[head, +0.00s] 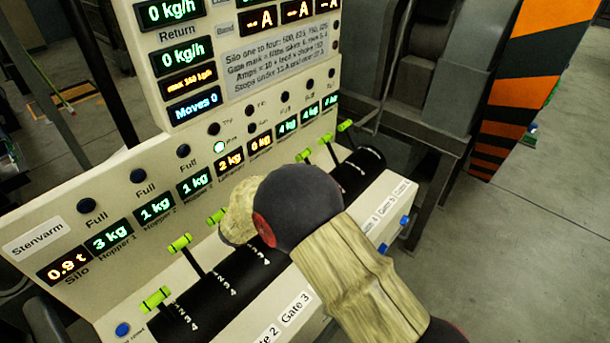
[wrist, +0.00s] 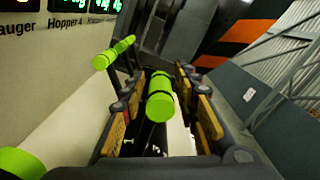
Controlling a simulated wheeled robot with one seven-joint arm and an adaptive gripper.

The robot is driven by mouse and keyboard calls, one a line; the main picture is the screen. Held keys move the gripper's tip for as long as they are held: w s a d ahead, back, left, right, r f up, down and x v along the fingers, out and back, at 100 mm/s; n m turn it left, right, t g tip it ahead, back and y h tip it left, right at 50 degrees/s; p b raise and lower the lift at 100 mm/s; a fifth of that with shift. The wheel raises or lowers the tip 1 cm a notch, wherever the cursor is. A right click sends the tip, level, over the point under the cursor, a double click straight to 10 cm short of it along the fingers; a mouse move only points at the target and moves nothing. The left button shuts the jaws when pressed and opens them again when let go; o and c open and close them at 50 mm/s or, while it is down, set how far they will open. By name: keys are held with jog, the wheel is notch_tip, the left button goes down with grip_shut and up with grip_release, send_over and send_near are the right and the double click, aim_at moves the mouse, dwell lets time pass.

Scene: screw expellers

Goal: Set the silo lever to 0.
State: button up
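A console carries a row of levers with bright green handles on a black curved cover (head: 235,270). The leftmost lever (head: 155,298) stands nearest the Silo display (head: 63,267), which reads 0.9 t; I cannot read its own label. Two more levers (head: 180,243) stand to its right, and several others farther along. In the wrist view my gripper (wrist: 159,80) is open, with one green handle (wrist: 160,97) between its padded fingers and small gaps at both sides. Which lever this is I cannot tell for sure. In the head view my arm hides the fingers and the middle of the row.
Scale marks run along the cover beside the levers. Gate labels (head: 295,308) and blue buttons (head: 122,329) line the front edge. The display panel (head: 100,225) rises behind the levers. A striped orange-black post (head: 520,80) and machinery stand at the right; open floor lies front right.

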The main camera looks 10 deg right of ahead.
jog(key=shift+o, duration=0.4)
jog(key=v, duration=1.2)
